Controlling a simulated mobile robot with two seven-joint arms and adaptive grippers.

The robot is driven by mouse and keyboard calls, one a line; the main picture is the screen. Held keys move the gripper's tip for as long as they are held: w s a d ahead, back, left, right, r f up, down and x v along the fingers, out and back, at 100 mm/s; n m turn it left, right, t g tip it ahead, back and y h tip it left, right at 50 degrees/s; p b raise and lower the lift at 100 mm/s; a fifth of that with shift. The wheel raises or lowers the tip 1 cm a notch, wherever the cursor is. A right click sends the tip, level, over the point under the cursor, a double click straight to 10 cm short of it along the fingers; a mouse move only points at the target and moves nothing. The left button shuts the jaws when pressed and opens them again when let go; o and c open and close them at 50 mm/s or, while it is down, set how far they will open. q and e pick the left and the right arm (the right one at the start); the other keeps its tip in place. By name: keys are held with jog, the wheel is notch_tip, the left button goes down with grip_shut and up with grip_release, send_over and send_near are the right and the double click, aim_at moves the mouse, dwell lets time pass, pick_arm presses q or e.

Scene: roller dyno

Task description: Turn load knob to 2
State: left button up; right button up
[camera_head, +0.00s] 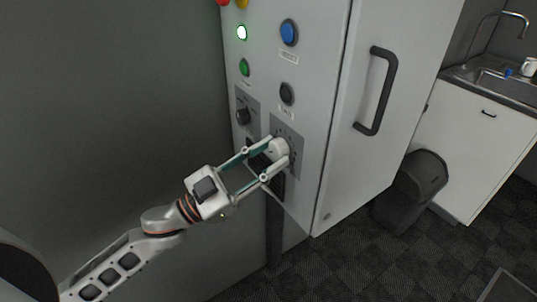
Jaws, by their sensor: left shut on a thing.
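The load knob (279,149) is a pale round knob on a grey dial plate (295,141) with markings around it, low on the cabinet front. My left gripper (277,158) reaches in from the left and is shut on this knob, one finger on each side. The fingers and knob cover part of the dial, and the markings are too small to read, so I cannot tell the knob's setting. My right gripper is not in view.
A door handle (377,91) sticks out at right. A dark bin (411,190) stands beside the cabinet.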

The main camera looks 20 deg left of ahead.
pick_arm(q)
jog(key=m+g, duration=0.1)
jog(key=m, duration=0.1)
jog(key=m+g+p, duration=0.1)
jog(key=m, duration=0.1)
jog(key=m+g+h+p, duration=0.1)
jog(key=m, duration=0.1)
jog(key=shift+w+a+r, duration=0.15)
jog(key=shift+a+r, duration=0.05)
jog(key=shift+r, duration=0.05)
jog(key=m, duration=0.2)
jog(key=m+g+p, duration=0.1)
jog(key=m, duration=0.1)
jog(key=shift+r+g+p, duration=0.1)
jog(key=shift+g+p, duration=0.2)
jog(key=shift+m+g, duration=0.3)
jog(key=shift+m, duration=0.5)
jog(key=shift+p, duration=0.3)
jog(key=o, duration=1.1)
jog(key=shift+a, duration=0.1)
